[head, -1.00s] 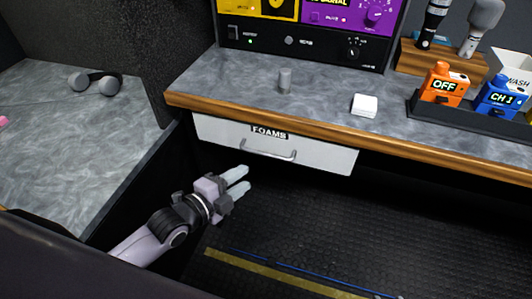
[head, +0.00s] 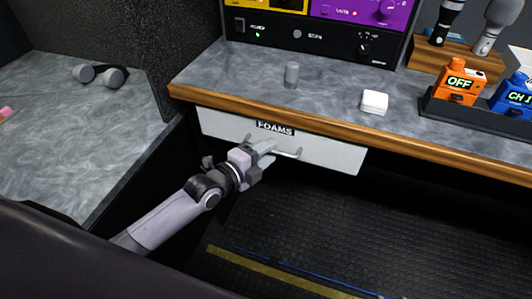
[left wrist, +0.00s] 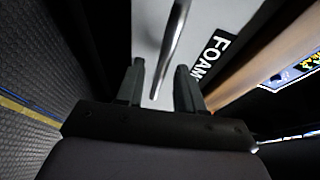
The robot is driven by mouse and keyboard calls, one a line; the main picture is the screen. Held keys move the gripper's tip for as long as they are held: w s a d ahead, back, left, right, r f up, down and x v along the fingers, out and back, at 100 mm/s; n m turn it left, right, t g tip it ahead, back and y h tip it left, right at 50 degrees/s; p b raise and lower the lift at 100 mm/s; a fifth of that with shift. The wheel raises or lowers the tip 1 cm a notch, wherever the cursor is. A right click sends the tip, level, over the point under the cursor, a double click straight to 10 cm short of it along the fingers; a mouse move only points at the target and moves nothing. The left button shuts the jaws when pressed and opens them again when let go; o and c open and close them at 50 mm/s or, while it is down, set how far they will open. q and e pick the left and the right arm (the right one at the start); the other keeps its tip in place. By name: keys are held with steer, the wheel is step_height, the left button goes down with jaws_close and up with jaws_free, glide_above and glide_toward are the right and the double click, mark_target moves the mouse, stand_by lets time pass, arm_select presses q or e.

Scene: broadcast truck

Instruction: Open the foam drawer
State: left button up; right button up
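The foam drawer (head: 335,156) is a white front labelled "FOAMS" under the desk top, and it looks shut. Its metal bar handle (head: 289,153) runs across the front below the label. My left gripper (head: 266,150) is at the handle, covering its left part in the head view. In the left wrist view the drawer front (left wrist: 215,22) fills the upper middle. There the handle (left wrist: 172,45) runs between the two parted fingertips of the left gripper (left wrist: 160,78), with gaps visible on both sides. My right gripper is not in view.
The wood-edged desk top (head: 330,115) overhangs the drawer. A grey cylinder (head: 292,75) and a white box (head: 374,102) stand on it. A black tray (head: 465,113) with orange and blue packs is at right. The dark floor below the drawer is clear.

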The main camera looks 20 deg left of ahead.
arm_select(q)
jaws_close()
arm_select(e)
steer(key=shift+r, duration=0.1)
